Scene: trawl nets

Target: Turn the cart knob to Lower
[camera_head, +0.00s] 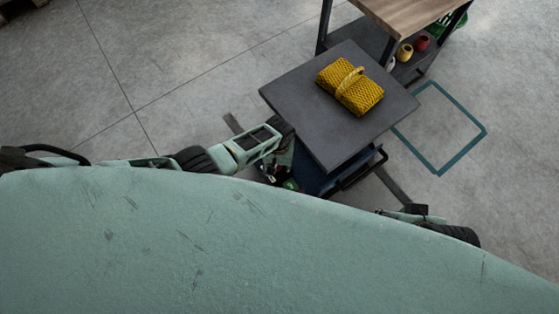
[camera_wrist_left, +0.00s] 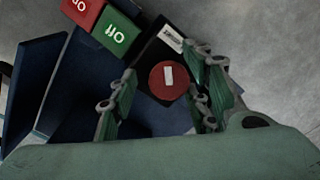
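The cart (camera_head: 387,112) has a dark square top and a blue body, and stands ahead of me in the head view. In the left wrist view the red round cart knob (camera_wrist_left: 168,80) with a white mark sits on a dark panel. My left gripper (camera_head: 281,168) is at the cart's near left side. Its green fingers (camera_wrist_left: 161,68) stand open on either side of the knob, with a gap at the left finger; contact at the right finger is unclear. A small white label (camera_wrist_left: 172,38) lies beyond the knob; its text is unreadable. My right arm's end (camera_head: 425,215) is mostly hidden.
A yellow net bundle (camera_head: 350,86) lies on the cart top. A wooden-topped table (camera_head: 410,14) stands behind. A teal floor square (camera_head: 440,128) is empty.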

